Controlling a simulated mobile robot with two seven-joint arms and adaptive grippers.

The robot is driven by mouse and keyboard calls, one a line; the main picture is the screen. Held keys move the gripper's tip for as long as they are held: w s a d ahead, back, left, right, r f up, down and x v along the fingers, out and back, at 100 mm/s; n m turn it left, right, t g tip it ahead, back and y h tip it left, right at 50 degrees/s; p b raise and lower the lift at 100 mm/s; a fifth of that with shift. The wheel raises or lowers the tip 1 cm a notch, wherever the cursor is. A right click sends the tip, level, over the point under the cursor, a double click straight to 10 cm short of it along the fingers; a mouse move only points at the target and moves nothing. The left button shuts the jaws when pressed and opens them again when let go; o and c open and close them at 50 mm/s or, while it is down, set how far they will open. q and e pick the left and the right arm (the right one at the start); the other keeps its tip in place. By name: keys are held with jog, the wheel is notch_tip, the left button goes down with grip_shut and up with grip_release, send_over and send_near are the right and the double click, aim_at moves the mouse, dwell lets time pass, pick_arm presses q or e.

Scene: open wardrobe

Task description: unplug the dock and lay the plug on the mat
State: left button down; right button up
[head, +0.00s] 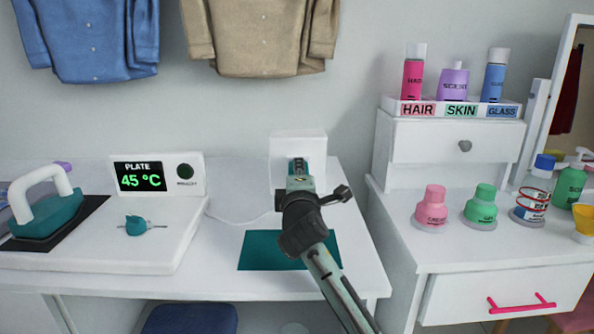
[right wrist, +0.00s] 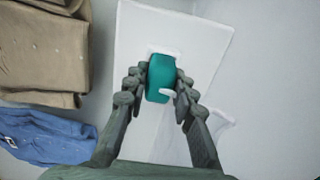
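The teal plug (right wrist: 161,78) sits at the white socket box (right wrist: 205,40) in the right wrist view. My right gripper (right wrist: 162,82) has a finger against each side of the plug and appears shut on it. In the head view my right gripper (head: 299,172) is in front of the socket box (head: 298,146) and partly hides the plug. The teal mat (head: 270,252) lies on the table below, partly behind my right arm. The white dock (head: 100,245) with its display reading 45 °C (head: 140,177) stands on the left. My left gripper is not in view.
A teal iron (head: 50,217) rests on a dark pad at the left. A thin white cable (head: 238,221) runs from the dock toward the socket box. A white drawer unit (head: 455,260) with bottles and jars stands right. Shirts (head: 260,35) hang above.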

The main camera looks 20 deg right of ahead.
grip_shut()
jog(key=shift+p+v, duration=0.85)
jog(key=shift+v, duration=0.5)
dwell(0.9)
jog(key=shift+s+a, duration=0.15)
jog(key=shift+s, duration=0.3)
jog(key=shift+s+a+p, duration=0.15)
jog(key=shift+s+p, duration=0.2)
jog(key=shift+s, duration=0.05)
jog(key=shift+v, duration=1)
